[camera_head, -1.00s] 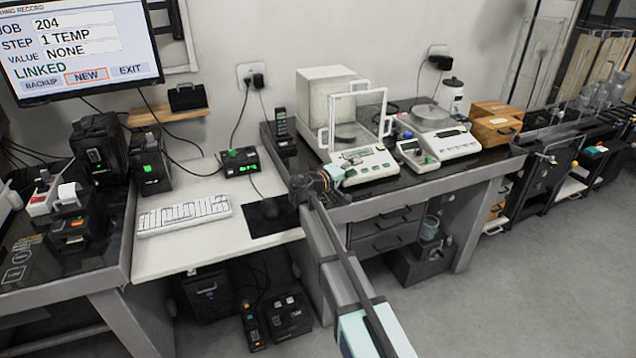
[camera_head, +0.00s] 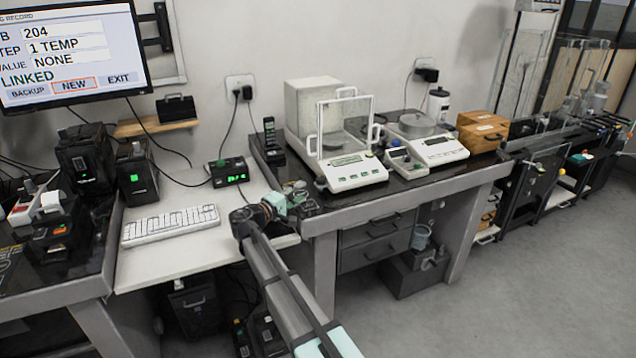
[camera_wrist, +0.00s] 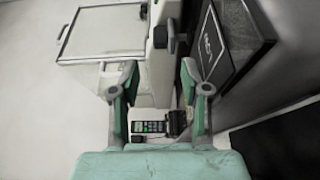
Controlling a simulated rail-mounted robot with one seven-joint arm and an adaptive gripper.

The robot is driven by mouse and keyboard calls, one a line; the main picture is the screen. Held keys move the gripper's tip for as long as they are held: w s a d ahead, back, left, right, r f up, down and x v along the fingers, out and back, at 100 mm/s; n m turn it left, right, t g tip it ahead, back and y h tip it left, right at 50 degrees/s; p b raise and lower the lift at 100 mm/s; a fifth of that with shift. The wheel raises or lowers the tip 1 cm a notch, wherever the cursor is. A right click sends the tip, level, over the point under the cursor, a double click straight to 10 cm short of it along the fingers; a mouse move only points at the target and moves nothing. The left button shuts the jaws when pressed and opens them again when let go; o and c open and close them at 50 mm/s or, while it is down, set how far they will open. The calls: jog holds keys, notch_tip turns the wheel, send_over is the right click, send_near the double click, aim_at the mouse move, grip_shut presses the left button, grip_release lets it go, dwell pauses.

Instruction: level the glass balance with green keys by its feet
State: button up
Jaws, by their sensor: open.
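The glass balance with green keys (camera_head: 357,174) stands on the dark bench top, with a white housing behind and a framed glass front. Its feet are too small to make out. My gripper (camera_head: 292,193) is at the bench's front left corner, left of and in front of the balance and apart from it. In the wrist view my gripper (camera_wrist: 160,82) shows two green-grey fingers spread apart with nothing held between them. A white body with a large glass pane (camera_wrist: 105,32), seemingly the balance, lies beyond the left finger.
A second balance (camera_head: 440,146) with a round pan stands to the right, and wooden boxes (camera_head: 482,131) beyond it. A black handset (camera_head: 269,138) stands left of the glass balance. A keyboard (camera_head: 170,225) and a green-lit display box (camera_head: 229,171) are on the lower white desk.

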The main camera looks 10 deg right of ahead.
aim_at(318, 182)
jog(key=x, duration=0.9)
jog(key=shift+w+d, duration=0.15)
jog(key=shift+d, duration=0.05)
grip_shut()
